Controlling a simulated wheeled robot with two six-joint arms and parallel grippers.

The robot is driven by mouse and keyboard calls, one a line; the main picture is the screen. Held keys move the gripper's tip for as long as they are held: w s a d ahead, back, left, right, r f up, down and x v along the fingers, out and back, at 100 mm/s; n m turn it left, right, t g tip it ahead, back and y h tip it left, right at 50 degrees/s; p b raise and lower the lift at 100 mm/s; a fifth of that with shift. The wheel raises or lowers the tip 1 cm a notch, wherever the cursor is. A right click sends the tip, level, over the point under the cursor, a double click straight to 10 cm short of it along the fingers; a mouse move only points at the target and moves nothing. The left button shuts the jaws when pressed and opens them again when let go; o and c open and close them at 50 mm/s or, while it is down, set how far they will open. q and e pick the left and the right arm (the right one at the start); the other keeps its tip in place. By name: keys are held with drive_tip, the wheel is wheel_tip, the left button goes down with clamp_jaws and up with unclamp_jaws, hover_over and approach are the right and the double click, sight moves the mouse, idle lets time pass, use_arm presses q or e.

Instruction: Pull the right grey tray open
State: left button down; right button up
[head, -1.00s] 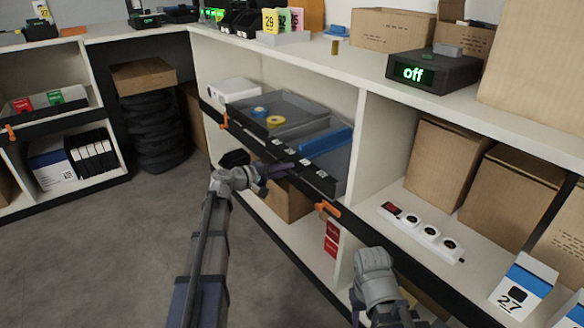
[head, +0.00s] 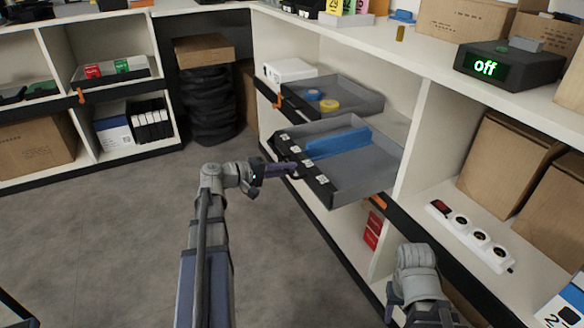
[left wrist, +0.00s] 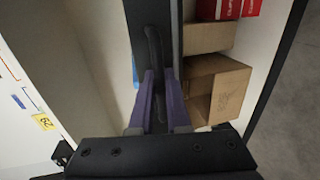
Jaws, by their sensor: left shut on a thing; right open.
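The right grey tray (head: 362,181) is slid well out of its shelf bay in the head view, with a blue divider-like piece (head: 338,143) inside. Its dark front carries several small white labels. My left gripper (head: 290,169) is shut on the handle at the tray's front. In the left wrist view, the purple fingers (left wrist: 158,98) clasp a dark upright handle (left wrist: 153,45) on the tray front. My right gripper (head: 392,302) is low at the bottom of the head view, open, apart from the tray, and mostly hidden by its arm.
The left grey tray (head: 345,98), with blue and yellow rolls, sits beside it on the shelf. A white power strip (head: 468,236) and cartons (head: 510,162) stand in the bay to the right. Red boxes (head: 373,230) are below the tray. The floor (head: 120,235) at left is clear.

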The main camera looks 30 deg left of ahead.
use_arm(q)
drive_tip(key=c, duration=0.9)
unclamp_jaws()
drive_tip(key=p+v, duration=0.1)
drive_tip(key=v, duration=0.6)
drive_tip(key=shift+s+a+p, duration=0.25)
drive_tip(key=shift+s+p, duration=0.05)
